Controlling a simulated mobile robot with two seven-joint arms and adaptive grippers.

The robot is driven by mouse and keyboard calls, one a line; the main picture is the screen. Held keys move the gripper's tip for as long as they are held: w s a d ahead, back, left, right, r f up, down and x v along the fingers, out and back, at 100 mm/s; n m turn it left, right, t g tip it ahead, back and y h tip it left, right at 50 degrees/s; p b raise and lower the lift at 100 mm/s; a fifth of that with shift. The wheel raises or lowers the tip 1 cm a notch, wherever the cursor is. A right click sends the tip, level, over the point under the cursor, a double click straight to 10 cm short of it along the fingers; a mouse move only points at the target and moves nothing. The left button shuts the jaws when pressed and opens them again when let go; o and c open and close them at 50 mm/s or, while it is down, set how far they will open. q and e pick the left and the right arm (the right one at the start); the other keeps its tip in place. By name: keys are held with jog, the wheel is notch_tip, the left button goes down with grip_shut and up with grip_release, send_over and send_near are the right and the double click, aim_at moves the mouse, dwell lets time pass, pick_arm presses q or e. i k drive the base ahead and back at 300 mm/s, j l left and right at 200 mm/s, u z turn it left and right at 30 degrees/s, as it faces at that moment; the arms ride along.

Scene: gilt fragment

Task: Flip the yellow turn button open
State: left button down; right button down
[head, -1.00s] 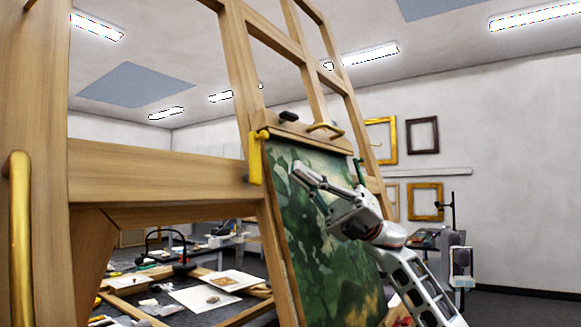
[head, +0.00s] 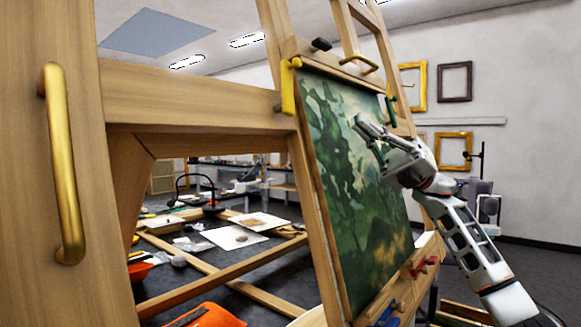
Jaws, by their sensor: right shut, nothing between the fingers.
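The yellow turn button (head: 288,88) is a bar hanging upright at the upper left edge of the painting (head: 345,180), on the wooden easel. A round yellow end shows at its top. My right gripper (head: 361,128) is shut and empty, in front of the upper part of the painting. Its fingers point up and left, to the right of the yellow button and a little lower, clearly apart from it. My left gripper is not in view.
A green turn button (head: 390,110) is at the painting's right edge. A red one (head: 425,266) and a blue one (head: 388,314) are below it. A brass handle (head: 64,165) is on the near wooden post. A cluttered table (head: 260,262) stands behind the easel frame.

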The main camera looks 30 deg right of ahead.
aim_at(287, 107)
jog(key=k, duration=1)
